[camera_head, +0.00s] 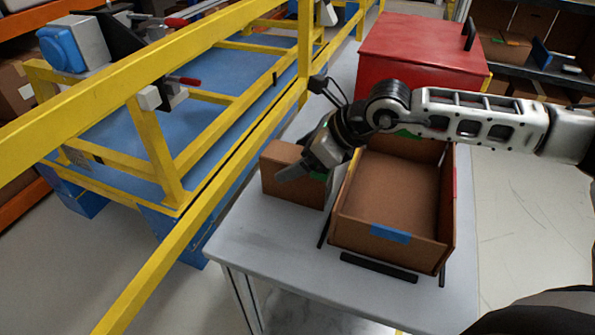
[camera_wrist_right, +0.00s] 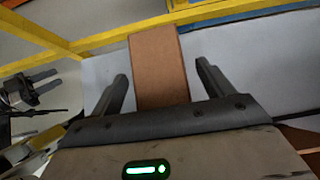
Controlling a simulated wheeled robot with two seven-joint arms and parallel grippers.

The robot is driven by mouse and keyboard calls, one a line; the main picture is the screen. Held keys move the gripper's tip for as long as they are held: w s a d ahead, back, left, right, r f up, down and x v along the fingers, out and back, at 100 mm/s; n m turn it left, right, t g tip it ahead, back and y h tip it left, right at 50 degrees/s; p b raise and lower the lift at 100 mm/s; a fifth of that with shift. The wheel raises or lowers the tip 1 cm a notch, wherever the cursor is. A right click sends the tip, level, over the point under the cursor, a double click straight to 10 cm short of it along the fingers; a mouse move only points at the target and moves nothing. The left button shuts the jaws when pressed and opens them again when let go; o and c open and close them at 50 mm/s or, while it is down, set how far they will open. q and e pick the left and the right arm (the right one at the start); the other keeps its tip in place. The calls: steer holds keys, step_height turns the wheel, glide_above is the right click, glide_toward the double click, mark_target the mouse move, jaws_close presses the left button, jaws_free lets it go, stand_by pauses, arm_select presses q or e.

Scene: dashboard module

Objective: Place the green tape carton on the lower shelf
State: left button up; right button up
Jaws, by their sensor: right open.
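A brown carton (camera_head: 287,181) stands on the grey table; it also shows in the right wrist view (camera_wrist_right: 158,65). My right gripper (camera_head: 297,170) reaches over the carton from the right. In the wrist view its two fingers (camera_wrist_right: 163,90) are apart, with the carton between them and a gap on each side. My left gripper (camera_wrist_right: 40,92) shows at the left of the wrist view, fingers apart and empty; it is outside the head view. I cannot tell which surface is the lower shelf.
An open brown box (camera_head: 398,190) with blue tape stands beside the carton on the table (camera_head: 265,240). A red box (camera_head: 415,50) stands behind. A yellow rail frame (camera_head: 160,215) runs along the left. A dark shelf rack (camera_head: 540,70) stands at the back right.

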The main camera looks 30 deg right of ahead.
steer(key=shift+w+a+f, duration=0.1)
steer(key=shift+f, duration=0.05)
steer(key=c, duration=1.4)
steer(key=shift+r, duration=0.2)
steer(key=shift+c, duration=0.4)
